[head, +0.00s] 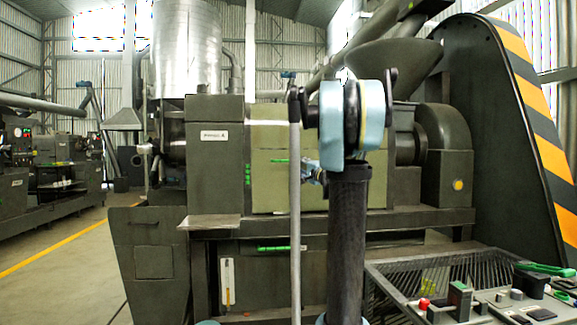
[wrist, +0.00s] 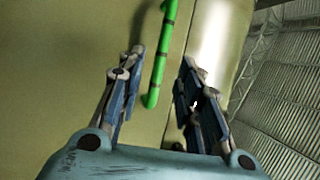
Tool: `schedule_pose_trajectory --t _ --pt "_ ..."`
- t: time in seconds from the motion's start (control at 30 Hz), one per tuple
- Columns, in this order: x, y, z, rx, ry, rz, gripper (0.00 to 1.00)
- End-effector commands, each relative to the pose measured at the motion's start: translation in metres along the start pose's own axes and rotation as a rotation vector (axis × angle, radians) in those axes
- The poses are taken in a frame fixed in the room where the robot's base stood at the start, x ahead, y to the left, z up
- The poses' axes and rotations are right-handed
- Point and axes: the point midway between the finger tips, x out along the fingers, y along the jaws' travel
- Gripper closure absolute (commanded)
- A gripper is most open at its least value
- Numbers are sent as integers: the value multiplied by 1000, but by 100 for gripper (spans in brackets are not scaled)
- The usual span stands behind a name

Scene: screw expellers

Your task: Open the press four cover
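The press stands in the middle of the head view with a small label plate (head: 214,135), whose text is too small to read surely. Its olive cover (head: 350,195) is closed, with a green handle (head: 279,161) on it. My gripper (head: 305,165) is in front of the cover, just right of the handle, partly hidden by my arm. In the wrist view my gripper (wrist: 160,72) is open and empty. The green bar handle (wrist: 158,60) shows between its fingers, beyond them, against the olive cover (wrist: 60,50). I cannot tell how far it is from the fingertips.
A lower green handle (head: 275,248) lies under the press bed. A control panel (head: 500,305) with a wire guard (head: 440,275) is at the lower right. A striped guard (head: 520,90) rises at the right. Open floor (head: 60,285) lies at the left.

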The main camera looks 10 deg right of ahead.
Motion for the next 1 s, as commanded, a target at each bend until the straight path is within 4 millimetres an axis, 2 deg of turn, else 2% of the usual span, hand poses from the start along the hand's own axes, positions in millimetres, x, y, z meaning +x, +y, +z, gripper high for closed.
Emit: schedule_pose_trajectory --t 0.03,0.3,0.5,0.67,0.93,0.97,1.0 --pt "10 0 1 1 -3 -1 67" --pt "56 0 0 0 -2 0 67" --pt "78 0 0 1 0 0 67" --pt "85 0 0 0 0 0 67" --pt "86 0 0 0 0 0 67" --pt "86 0 0 0 0 0 72" --pt "86 0 0 0 0 0 81"
